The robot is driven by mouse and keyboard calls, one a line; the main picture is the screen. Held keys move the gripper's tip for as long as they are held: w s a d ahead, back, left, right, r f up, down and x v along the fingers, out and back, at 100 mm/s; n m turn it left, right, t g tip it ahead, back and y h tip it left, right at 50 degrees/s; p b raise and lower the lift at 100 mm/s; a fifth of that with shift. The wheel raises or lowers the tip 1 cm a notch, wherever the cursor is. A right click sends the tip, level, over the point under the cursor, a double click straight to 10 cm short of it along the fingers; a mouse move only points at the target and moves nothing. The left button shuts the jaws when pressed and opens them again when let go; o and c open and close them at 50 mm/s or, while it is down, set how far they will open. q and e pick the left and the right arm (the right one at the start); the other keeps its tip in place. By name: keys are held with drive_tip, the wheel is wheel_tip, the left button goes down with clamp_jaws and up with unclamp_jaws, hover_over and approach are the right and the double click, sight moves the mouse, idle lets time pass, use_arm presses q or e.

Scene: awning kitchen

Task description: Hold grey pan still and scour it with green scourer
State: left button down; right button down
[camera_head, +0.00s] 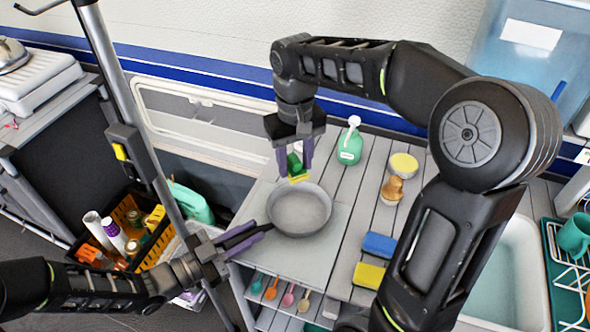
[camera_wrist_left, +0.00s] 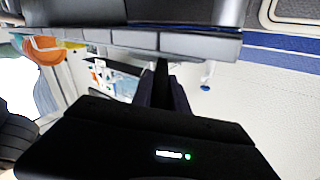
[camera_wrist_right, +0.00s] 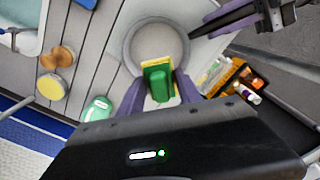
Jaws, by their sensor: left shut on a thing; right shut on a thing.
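The grey pan (camera_head: 300,210) lies on a pale board on the slatted counter, and its round bowl also shows in the right wrist view (camera_wrist_right: 158,32). My left gripper (camera_head: 247,237) is shut on the pan's handle at the pan's lower left; the fingers mostly hide the handle. My right gripper (camera_head: 294,156) points down at the pan's far edge, shut on the green scourer (camera_head: 294,164). The scourer has a green grip and a yellow pad, clear in the right wrist view (camera_wrist_right: 158,84). It overlaps the pan's rim there; I cannot tell whether it touches.
A green bottle (camera_head: 350,143), a yellow-topped round item (camera_head: 403,164) and a wooden-knobbed brush (camera_head: 393,189) stand right of the pan. Blue (camera_head: 379,245) and yellow (camera_head: 369,275) sponges lie nearer. A sink (camera_head: 505,280) is at right, a crate of bottles (camera_head: 125,230) at left.

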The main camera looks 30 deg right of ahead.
drive_tip(key=shift+r, duration=0.5)
use_arm(q)
drive_tip(key=c, duration=1.2)
unclamp_jaws()
drive_tip(key=a, duration=1.2)
drive_tip(key=shift+s, duration=0.2)
